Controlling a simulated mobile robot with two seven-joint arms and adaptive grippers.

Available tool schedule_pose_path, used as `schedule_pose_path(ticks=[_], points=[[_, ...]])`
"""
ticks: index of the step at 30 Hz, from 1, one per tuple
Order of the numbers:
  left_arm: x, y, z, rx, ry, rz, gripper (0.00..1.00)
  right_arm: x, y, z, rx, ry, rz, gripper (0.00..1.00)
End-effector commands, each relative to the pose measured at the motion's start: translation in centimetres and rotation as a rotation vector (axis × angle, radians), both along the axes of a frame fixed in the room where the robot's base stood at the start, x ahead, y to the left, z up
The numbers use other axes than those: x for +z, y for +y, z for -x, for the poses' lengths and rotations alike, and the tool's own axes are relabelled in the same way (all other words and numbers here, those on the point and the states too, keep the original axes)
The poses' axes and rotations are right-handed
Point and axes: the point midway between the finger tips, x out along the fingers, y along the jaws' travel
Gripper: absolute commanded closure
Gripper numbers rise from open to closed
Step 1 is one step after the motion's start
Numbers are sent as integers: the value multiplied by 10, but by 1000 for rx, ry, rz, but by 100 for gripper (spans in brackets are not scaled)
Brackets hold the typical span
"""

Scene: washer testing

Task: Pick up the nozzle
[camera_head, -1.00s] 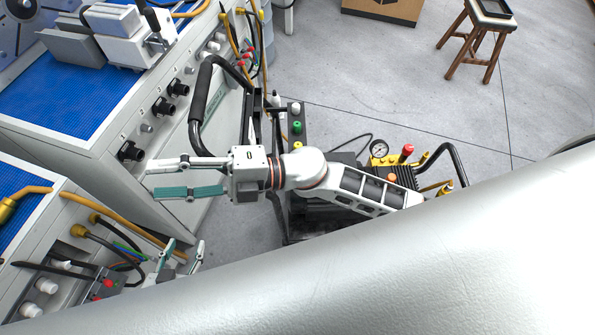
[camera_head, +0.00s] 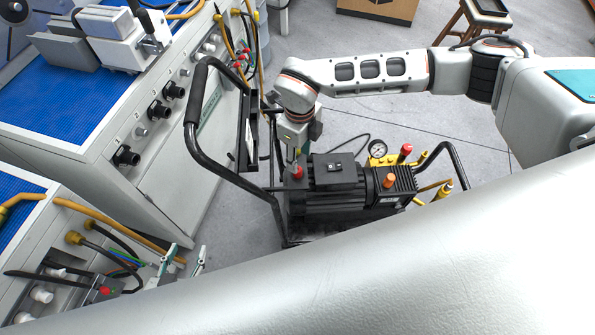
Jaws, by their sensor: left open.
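No part is clearly recognisable as the nozzle. A brass-coloured fitting (camera_head: 6,213) ends an orange hose at the left edge, on the lower bench. Yellow fittings (camera_head: 442,190) stand at the right end of the pump on the cart. My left gripper (camera_head: 185,262) shows at the lower left beside the bench hoses, open, partly hidden behind a large pale surface. My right gripper (camera_head: 298,164) points down at the pump's left end, near a red knob (camera_head: 297,172). Its fingers are mostly hidden, so I cannot tell what is between them.
The black pump (camera_head: 345,208) sits on a cart with a bent black handle (camera_head: 190,110). Benches with blue mats (camera_head: 65,95), knobs and hoses line the left. A stool (camera_head: 480,20) and a cardboard box (camera_head: 378,8) stand at the back, with free floor (camera_head: 400,65) before them.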

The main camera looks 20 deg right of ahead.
Motion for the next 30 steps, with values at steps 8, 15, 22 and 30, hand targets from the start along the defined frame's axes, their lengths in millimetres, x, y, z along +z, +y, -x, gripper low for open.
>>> schedule_pose_path(ticks=[8, 15, 22, 30], points=[[3, 0, -3, 0, -6, 0, 55, -31, 2, 2, 1, 6, -3, 62], [3, 0, -3, 0, -7, 0, 55, -63, 4, 1, 1, 5, -5, 62], [3, 0, -3, 0, -7, 0, 55, -69, 4, 1, 2, 3, -5, 62], [2, 0, -2, 1, -5, 0, 55, -68, 4, 1, 2, 4, -5, 100]])
